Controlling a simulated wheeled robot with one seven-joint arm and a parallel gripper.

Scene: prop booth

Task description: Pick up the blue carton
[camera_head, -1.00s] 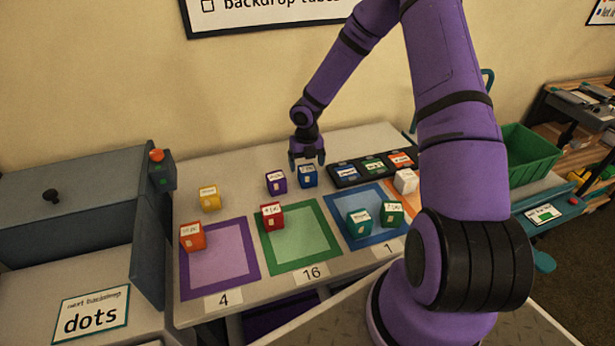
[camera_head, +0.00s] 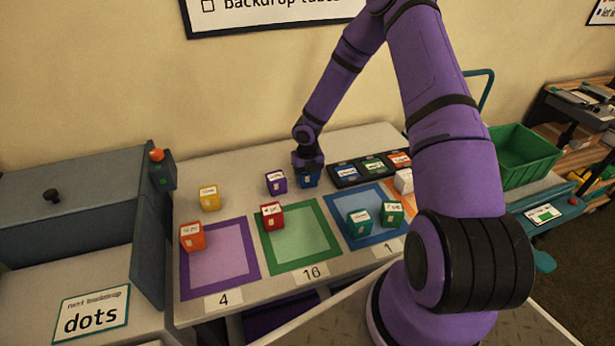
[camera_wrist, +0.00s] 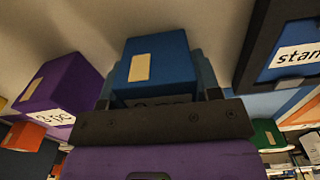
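The blue carton (camera_head: 309,181) stands on the table's far side, right of a purple carton (camera_head: 276,182). My gripper (camera_head: 309,170) is lowered over it, and the fingers hide much of it. In the wrist view the blue carton (camera_wrist: 157,68) sits between my fingers, its label facing up to the left. The fingers stand on either side of it and look open; I see no clear grip. The purple carton (camera_wrist: 62,85) is close by on the left.
A dark tray (camera_head: 347,181) with labelled slots lies just right of the blue carton. A red carton (camera_head: 271,216) stands nearer, on the green-bordered mat (camera_head: 302,262). Two green cartons (camera_head: 359,223) stand on the blue-bordered mat. Yellow (camera_head: 210,197) and orange (camera_head: 192,237) cartons are at left.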

